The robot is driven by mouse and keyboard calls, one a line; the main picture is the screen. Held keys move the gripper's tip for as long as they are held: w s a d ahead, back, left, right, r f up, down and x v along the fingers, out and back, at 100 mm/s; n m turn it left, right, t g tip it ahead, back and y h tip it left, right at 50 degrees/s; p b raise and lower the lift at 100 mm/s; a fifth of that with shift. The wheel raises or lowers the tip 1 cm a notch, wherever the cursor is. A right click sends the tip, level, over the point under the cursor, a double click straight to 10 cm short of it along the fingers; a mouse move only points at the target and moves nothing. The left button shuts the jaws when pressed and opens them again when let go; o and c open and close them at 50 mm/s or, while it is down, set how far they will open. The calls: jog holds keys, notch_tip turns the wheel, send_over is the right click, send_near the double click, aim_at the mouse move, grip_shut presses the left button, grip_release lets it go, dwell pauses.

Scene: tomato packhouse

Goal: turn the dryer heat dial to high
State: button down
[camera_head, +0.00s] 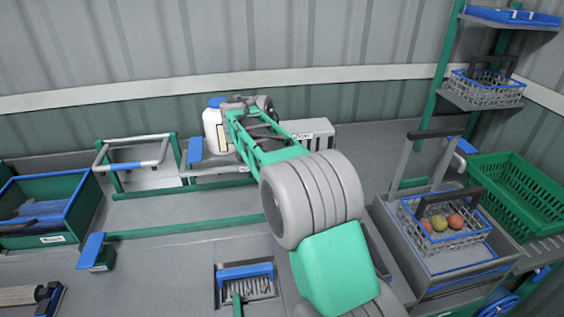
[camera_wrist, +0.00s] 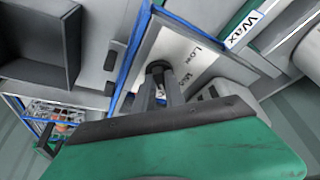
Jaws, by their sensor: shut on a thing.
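The dark round heat dial (camera_wrist: 157,67) sits on a pale panel (camera_wrist: 178,42) with a blue edge in the wrist view. The panel carries the printed words "Low" (camera_wrist: 196,48) and "Med" (camera_wrist: 187,78). Another mark near the dial is partly covered by my fingers. My gripper (camera_wrist: 166,86) is shut on the dial, with its two grey fingers reaching to it. The dial's pointer cannot be made out. In the head view my green and grey arm stretches to the back bench and hides the dial.
A label reading "Wax" (camera_wrist: 245,29) is close beside the panel. In the head view a white container (camera_head: 214,132) with a blue cap stands by my arm's far end. A wire basket of fruit (camera_head: 447,242) and a green crate (camera_head: 517,195) stand at the right.

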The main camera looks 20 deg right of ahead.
jog(key=shift+w+m+g+p, duration=0.1)
jog(key=shift+m+g+p, duration=0.3)
jog(key=shift+m+p, duration=0.55)
jog(key=c, duration=1.4)
grip_release()
jog(key=shift+r, duration=0.1)
jog(key=w+p+v, duration=0.1)
jog(key=v, duration=0.6)
jog(key=shift+s+a+r, duration=0.25)
jog(key=shift+s, duration=0.3)
